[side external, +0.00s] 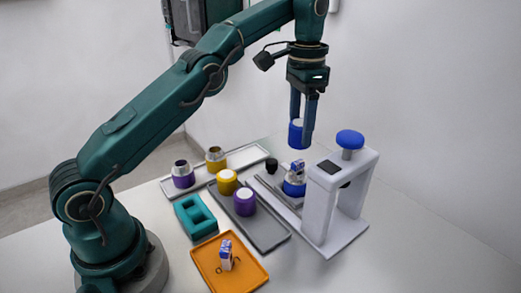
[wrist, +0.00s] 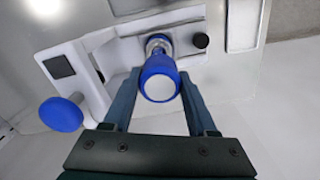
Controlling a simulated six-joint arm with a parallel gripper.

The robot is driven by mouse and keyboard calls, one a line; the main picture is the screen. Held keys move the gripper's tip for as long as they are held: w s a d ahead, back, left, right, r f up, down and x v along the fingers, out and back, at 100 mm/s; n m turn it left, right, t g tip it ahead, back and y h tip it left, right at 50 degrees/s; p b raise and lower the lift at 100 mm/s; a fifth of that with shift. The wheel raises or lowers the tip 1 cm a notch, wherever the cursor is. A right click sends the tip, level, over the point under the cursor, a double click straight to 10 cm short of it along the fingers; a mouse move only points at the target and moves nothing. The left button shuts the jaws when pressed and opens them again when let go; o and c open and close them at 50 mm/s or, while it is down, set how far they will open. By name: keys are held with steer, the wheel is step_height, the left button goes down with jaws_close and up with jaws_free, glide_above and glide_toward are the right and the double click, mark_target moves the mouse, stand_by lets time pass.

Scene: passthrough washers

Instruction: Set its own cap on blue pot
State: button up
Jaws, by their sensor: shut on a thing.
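My gripper (side external: 304,125) is shut on a blue cap (side external: 296,135) with a white top and holds it in the air. In the wrist view the cap (wrist: 160,80) sits between my two fingertips (wrist: 160,85). The blue pot (side external: 294,188) stands on the base of a grey press-like stand, below the cap and apart from it. A small blue-and-white piece (side external: 297,168) shows at the pot's top; I cannot tell how it sits there. In the wrist view the cap partly hides the pot, whose metallic neck (wrist: 158,44) shows just beyond it.
The grey stand (side external: 322,205) with a blue knob (side external: 350,139) rises right of the pot. A black knob (side external: 271,165) is left of it. A dark tray (side external: 269,236) holds yellow and purple caps. A pale tray (side external: 255,154), teal block (side external: 196,217) and orange tray (side external: 207,268) lie further left.

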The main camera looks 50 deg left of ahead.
mark_target(298, 162)
steer(key=shift+d+f, duration=0.1)
steer(key=shift+f, duration=0.3)
steer(key=shift+f, duration=1.25)
steer(key=shift+f, duration=0.2)
steer(key=shift+f, duration=0.75)
steer(key=shift+f, duration=0.25)
steer(key=shift+f, duration=0.4)
steer(key=shift+f, duration=0.15)
stand_by(0.5)
steer(key=shift+f, duration=0.25)
stand_by(0.4)
